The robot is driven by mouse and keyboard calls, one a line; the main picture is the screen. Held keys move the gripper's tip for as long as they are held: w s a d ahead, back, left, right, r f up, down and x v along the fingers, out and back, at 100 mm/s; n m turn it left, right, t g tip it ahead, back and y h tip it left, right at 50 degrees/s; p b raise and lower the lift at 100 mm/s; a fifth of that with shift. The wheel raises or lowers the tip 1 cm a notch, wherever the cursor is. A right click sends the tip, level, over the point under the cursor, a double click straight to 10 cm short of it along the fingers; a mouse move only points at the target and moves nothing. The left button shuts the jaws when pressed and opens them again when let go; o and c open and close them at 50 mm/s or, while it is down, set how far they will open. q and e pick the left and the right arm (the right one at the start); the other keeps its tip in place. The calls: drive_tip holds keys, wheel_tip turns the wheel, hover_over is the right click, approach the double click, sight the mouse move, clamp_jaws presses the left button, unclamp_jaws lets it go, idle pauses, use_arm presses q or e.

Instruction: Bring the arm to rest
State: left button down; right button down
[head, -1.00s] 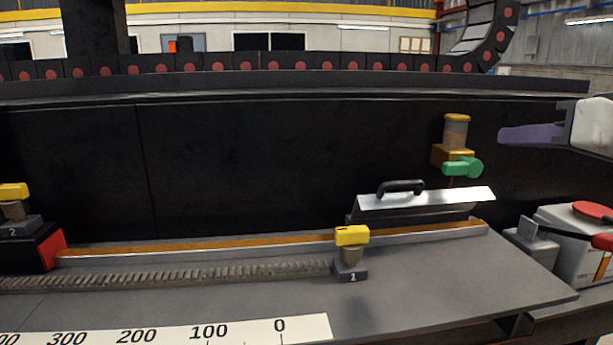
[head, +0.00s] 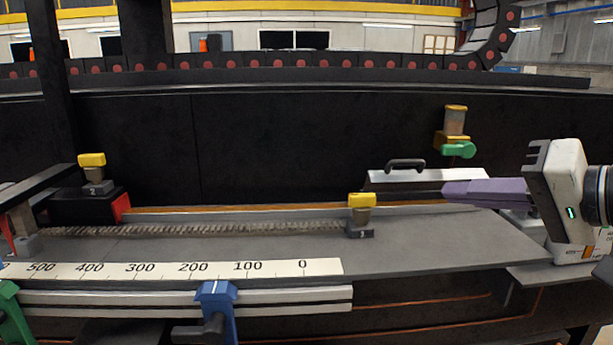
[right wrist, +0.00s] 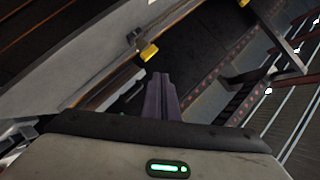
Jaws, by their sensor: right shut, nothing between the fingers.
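My right gripper (head: 448,192) reaches in from the right in the head view, with its purple fingers shut and empty. It points left over the bench's right part, in front of the metal cover with a black handle (head: 405,165). My left gripper is not in view.
A grey bench (head: 440,240) carries a ribbed strip (head: 230,228) and a numbered scale (head: 190,268). A second yellow-topped block (head: 92,160) stands at left. A blue clamp (head: 216,300) sits on the front rail. The bench's middle right is clear.

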drive_tip(key=s+a+f+m+g+y, duration=0.25)
drive_tip(key=a+f+m+y, duration=0.55)
drive_tip(key=a+m, duration=0.5)
drive_tip(key=s+d+f+n+t+h, duration=0.1)
drive_tip(key=d+f+n+t+h, duration=0.2)
drive_tip(key=f+n, duration=0.75)
drive_tip(key=s+d+f+n+t+h, duration=0.1)
drive_tip(key=d+f+n+h, duration=0.3)
drive_tip(key=f+n, duration=0.6)
drive_tip(key=s+d+f+n+t+h, duration=0.2)
drive_tip(key=f+n+h, duration=0.3)
drive_tip(key=f+n, duration=0.5)
drive_tip(key=s+a+f+m+g+h, duration=0.1)
drive_tip(key=s+a+f+m+g, duration=0.1)
drive_tip(key=s+f+m+g, duration=0.5)
drive_tip(key=s+f+m, duration=0.4)
drive_tip(key=s+f, duration=0.6)
drive_tip(key=shift+s+f+h, duration=0.2)
drive_tip(key=shift+h, duration=0.1)
drive_tip(key=shift+m, duration=0.25)
